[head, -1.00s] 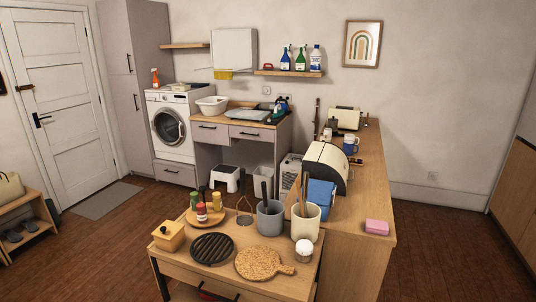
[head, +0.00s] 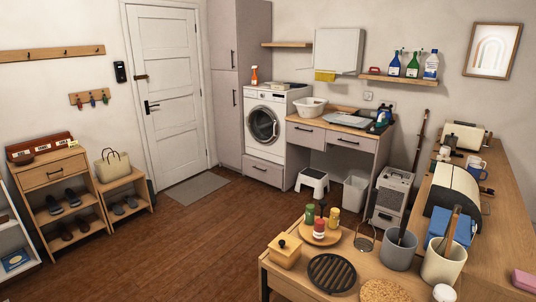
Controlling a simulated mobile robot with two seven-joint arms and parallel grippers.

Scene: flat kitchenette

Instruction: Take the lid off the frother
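I cannot make out a frother or its lid for certain. A small dark item (head: 450,142), a white cup (head: 444,154) and a blue-and-white mug (head: 477,169) stand on the wooden counter (head: 497,205) at the right, too small to tell in detail. Neither of my grippers is in the head view.
A bread box (head: 455,190) and a toaster (head: 465,136) stand on the counter. The nearer table holds a wooden box (head: 284,252), a black trivet (head: 332,272), a grey pot (head: 399,250) and a cream pot (head: 443,264). The floor (head: 200,240) at the left is open.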

